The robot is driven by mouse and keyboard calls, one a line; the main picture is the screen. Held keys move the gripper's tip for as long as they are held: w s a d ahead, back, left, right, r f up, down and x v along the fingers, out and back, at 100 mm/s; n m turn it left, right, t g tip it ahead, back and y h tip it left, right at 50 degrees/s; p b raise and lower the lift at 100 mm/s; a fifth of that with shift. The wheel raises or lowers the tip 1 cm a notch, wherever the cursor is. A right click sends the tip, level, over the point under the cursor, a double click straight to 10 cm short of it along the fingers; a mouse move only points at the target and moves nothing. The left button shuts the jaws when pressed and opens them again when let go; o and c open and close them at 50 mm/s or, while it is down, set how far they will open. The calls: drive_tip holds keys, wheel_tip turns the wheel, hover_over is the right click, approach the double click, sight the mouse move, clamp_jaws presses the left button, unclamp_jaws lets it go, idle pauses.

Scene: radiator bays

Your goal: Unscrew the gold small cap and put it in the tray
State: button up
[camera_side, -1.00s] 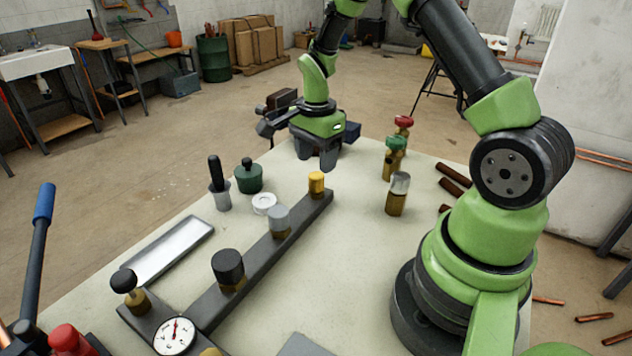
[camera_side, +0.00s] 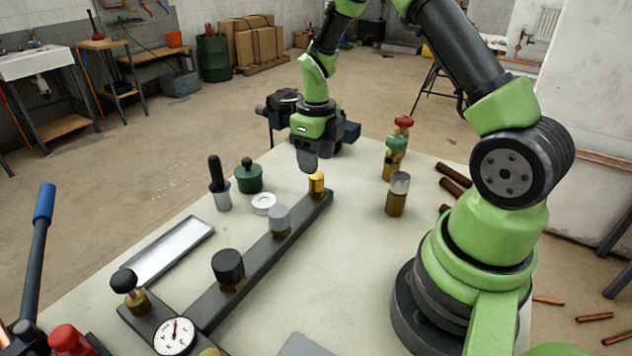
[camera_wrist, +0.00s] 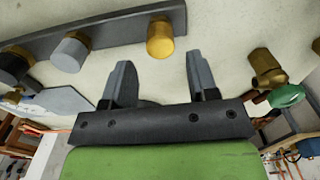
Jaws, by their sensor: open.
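The gold small cap (camera_side: 316,182) sits upright at the far end of the dark manifold bar (camera_side: 262,256). It also shows in the wrist view (camera_wrist: 160,38), just ahead of the gap between the fingers. My gripper (camera_side: 308,166) is just above and behind the gold cap in the side view. In the wrist view my gripper (camera_wrist: 160,82) has its two fingers spread with nothing between them. The silver tray (camera_side: 168,250) lies on the table left of the bar and looks empty.
On the bar stand a grey cap (camera_side: 279,219) and a black cap (camera_side: 228,267). A white ring (camera_side: 264,203), green pot (camera_side: 248,178) and black-handled tool (camera_side: 217,180) stand between tray and gripper. Valves (camera_side: 395,155) and a brass cylinder (camera_side: 398,193) stand right.

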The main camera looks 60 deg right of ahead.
sight(316, 181)
drive_tip(key=shift+f, duration=2.5)
